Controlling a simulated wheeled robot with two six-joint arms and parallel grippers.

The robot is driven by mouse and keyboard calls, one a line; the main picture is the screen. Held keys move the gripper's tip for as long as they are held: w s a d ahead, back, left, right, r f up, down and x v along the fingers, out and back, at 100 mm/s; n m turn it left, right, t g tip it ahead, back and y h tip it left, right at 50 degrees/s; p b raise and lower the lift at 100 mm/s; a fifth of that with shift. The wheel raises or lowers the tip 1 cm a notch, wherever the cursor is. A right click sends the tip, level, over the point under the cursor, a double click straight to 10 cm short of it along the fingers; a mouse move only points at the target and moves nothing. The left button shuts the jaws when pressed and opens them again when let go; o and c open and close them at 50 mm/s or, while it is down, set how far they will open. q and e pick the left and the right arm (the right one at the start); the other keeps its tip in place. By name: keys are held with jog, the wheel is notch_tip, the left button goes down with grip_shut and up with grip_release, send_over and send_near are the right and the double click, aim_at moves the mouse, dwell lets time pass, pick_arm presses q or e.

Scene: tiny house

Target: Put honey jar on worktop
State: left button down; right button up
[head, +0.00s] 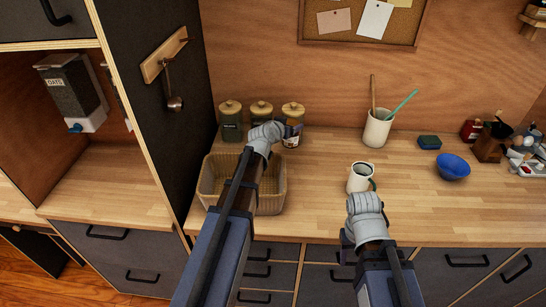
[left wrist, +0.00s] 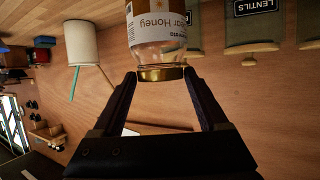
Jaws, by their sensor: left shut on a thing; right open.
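The honey jar (left wrist: 158,35) has a white and brown label and a gold lid. It appears upside down in the left wrist view, with its lid between my left gripper's (left wrist: 158,78) fingers. In the head view the jar (head: 291,141) shows partly behind my left gripper (head: 292,130), in front of the right-hand canister. Its base is hard to make out, so I cannot tell whether it touches the worktop (head: 325,190). My right gripper (head: 347,246) is open and empty at the worktop's front edge, mostly hidden by its own wrist.
Several lidded canisters (head: 231,122) stand at the back wall. A wicker basket (head: 272,202) sits under my left arm. A white mug (head: 360,178) stands just beyond my right wrist. A utensil pot (head: 377,130), sponge (head: 429,142) and blue bowl (head: 453,167) are further right. The middle worktop is clear.

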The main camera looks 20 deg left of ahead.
aim_at(287, 145)
pick_arm(q)
jog(key=shift+f+b, duration=4.35)
jog(key=shift+f, duration=0.35)
jog(key=shift+f, duration=0.15)
grip_release()
jog(key=shift+s+r, duration=0.25)
jog(key=shift+r, duration=0.1)
jog(key=p+v, duration=0.4)
jog(key=v, duration=0.7)
jog(key=shift+s+p, duration=0.2)
jog(key=shift+p, duration=0.2)
jog(key=shift+r, duration=0.1)
